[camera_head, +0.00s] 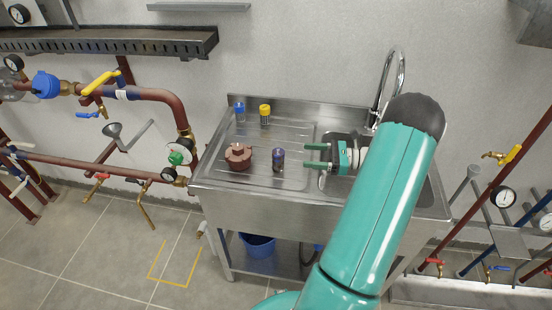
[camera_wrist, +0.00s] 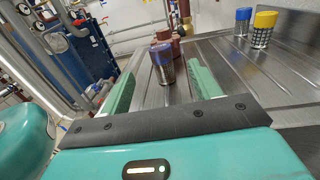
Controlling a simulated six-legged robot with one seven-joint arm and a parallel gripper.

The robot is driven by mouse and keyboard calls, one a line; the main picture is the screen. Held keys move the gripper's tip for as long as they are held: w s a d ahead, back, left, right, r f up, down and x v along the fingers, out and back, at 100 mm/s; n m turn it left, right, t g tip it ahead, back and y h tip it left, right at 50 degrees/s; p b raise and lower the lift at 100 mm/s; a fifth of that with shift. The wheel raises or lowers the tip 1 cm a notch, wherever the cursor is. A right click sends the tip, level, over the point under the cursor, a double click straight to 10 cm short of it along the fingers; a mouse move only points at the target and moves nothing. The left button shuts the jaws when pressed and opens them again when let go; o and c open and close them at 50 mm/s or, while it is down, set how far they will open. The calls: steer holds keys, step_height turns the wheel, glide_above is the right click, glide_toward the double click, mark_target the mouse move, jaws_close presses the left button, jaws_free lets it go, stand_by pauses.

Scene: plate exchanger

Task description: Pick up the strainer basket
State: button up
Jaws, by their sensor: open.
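Three small mesh-like cylinders that look like strainer baskets stand upright on the sink's drainboard. The one with a dark blue-purple rim (camera_head: 278,159) is nearest my gripper; it also shows in the wrist view (camera_wrist: 163,66). One with a bright blue rim (camera_head: 239,112) and one with a yellow rim (camera_head: 265,115) stand at the back; both show at the upper right of the wrist view. My gripper (camera_head: 307,155) is open and empty, just right of the purple-rimmed basket in the head view. In the wrist view that basket shows between the green fingers, a little beyond their tips.
A reddish-brown strainer body (camera_head: 238,156) stands left of the near basket. The steel drainboard (camera_head: 215,170) has a raised back edge. The basin and tap (camera_head: 398,75) are at the right, partly hidden by my arm. Pipes and valves (camera_head: 155,94) are at the left.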

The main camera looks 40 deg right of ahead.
mark_target(278, 160)
steer(key=x, duration=1.2)
steer(key=shift+w+a+f, duration=0.2)
steer(key=shift+w+a, duration=0.05)
steer(key=shift+a, duration=0.05)
steer(key=c, duration=1.1)
